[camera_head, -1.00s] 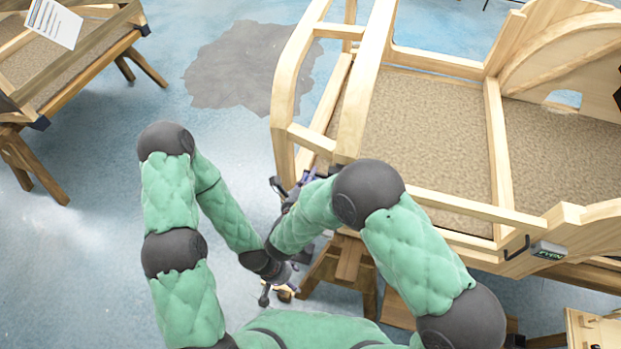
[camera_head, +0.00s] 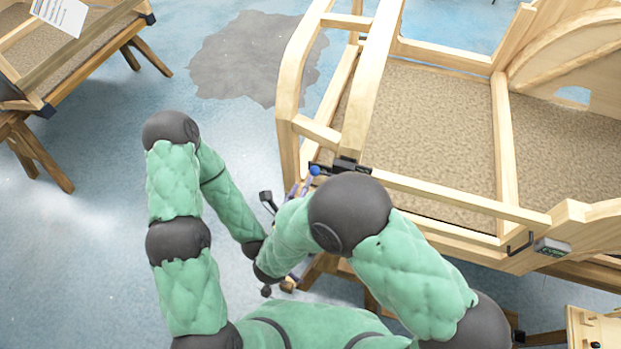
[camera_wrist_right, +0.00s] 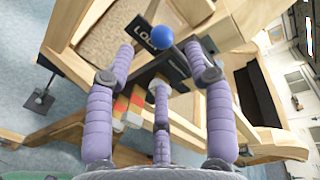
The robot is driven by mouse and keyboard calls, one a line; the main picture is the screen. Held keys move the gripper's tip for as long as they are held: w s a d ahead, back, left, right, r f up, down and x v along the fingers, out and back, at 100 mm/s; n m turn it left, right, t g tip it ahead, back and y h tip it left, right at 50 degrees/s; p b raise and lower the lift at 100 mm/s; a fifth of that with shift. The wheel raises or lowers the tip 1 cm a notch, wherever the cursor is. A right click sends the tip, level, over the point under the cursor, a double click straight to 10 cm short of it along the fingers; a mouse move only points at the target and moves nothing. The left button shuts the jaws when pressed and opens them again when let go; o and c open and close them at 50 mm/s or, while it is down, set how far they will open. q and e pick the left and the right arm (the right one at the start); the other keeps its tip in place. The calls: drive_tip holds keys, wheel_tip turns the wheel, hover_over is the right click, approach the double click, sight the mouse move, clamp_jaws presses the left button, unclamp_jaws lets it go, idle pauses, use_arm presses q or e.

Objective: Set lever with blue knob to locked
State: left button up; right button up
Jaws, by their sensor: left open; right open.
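The blue knob (camera_wrist_right: 159,37) is a small ball near the top middle of the right wrist view, beside a dark plate (camera_wrist_right: 173,68) with partly hidden white lettering beginning "LO". In the head view the knob (camera_head: 314,170) shows at the near left corner of the wooden bodyframe (camera_head: 447,200). My right gripper (camera_wrist_right: 161,58) is open, with purple fingers spread to the left, right and below the knob; I cannot tell whether any touches it. It is mostly hidden by my arm in the head view. My left gripper (camera_head: 280,285) is lower, partly hidden, open and apart from the knob.
Wooden rails and posts surround the knob area. A bodyframe on trestles (camera_head: 80,60) stands at the upper left.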

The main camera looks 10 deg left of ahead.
drive_tip(key=shift+v, duration=1.85)
drive_tip(key=s+d+f+m+g+h+b, duration=0.35)
drive_tip(key=d+f+m+g, duration=0.55)
drive_tip(key=d+f, duration=0.5)
drive_tip(key=s+f+m+g+y+b, duration=0.4)
drive_tip(key=s+f+m+g+y, duration=0.65)
drive_tip(key=m, duration=1.35)
drive_tip(key=w+d+f+m+t+b, duration=0.1)
drive_tip(key=d+f+m+t, duration=0.1)
drive_tip(key=f+m, duration=0.3)
drive_tip(key=w+d+f+m+t+b, duration=0.1)
drive_tip(key=f+m, duration=0.5)
drive_tip(key=m, duration=0.8)
drive_tip(key=shift+w+d+t, duration=0.5)
drive_tip(key=shift+w+t, duration=0.15)
